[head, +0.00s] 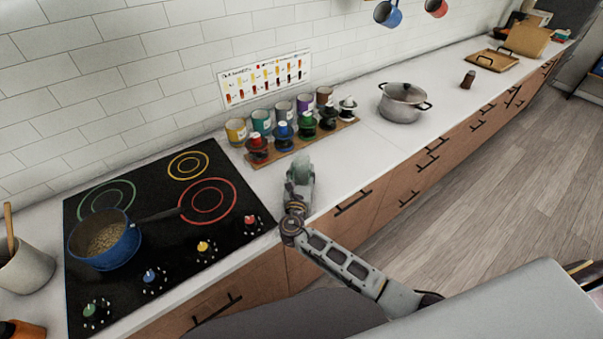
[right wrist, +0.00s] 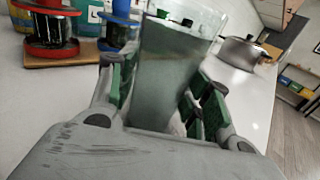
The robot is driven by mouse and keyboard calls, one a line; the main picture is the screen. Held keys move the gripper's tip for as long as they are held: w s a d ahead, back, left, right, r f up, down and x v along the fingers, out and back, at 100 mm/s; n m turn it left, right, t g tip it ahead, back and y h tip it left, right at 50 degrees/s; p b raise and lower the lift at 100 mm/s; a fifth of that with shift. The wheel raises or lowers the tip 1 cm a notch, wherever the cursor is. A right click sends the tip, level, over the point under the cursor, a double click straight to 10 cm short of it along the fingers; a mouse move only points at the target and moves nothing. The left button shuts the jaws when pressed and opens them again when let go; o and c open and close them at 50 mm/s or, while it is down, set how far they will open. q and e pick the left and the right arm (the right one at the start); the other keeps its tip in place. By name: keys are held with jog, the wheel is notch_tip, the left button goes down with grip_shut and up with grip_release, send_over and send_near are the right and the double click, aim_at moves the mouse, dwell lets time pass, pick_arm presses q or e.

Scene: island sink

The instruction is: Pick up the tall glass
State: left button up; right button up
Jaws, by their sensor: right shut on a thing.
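The tall glass (right wrist: 172,62) is clear and stands upright between the fingers of my right gripper (right wrist: 160,92) in the right wrist view. The green-padded fingers are shut on its two sides. Its lower part is hidden by the gripper body. In the head view my right gripper (head: 300,163) is over the white counter, right of the cooktop, and the glass cannot be made out there. I cannot tell whether the glass touches the counter. My left gripper is not in view.
A wooden board (head: 262,162) with several coloured jars lies behind my right gripper. A black cooktop (head: 150,208) with a blue saucepan (head: 104,240) is to the left. A steel pot (head: 403,103) stands further right. The counter between the jars and pot is clear.

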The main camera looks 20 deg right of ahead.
jog(key=shift+r, duration=0.3)
notch_tip(320, 180, up, 9)
dwell(1.5)
jog(key=shift+r, duration=0.2)
dwell(0.8)
jog(key=shift+w+a+r+n+t+y, duration=0.1)
jog(key=shift+w+r+n+t+y, duration=0.15)
jog(key=shift+n+y, duration=0.35)
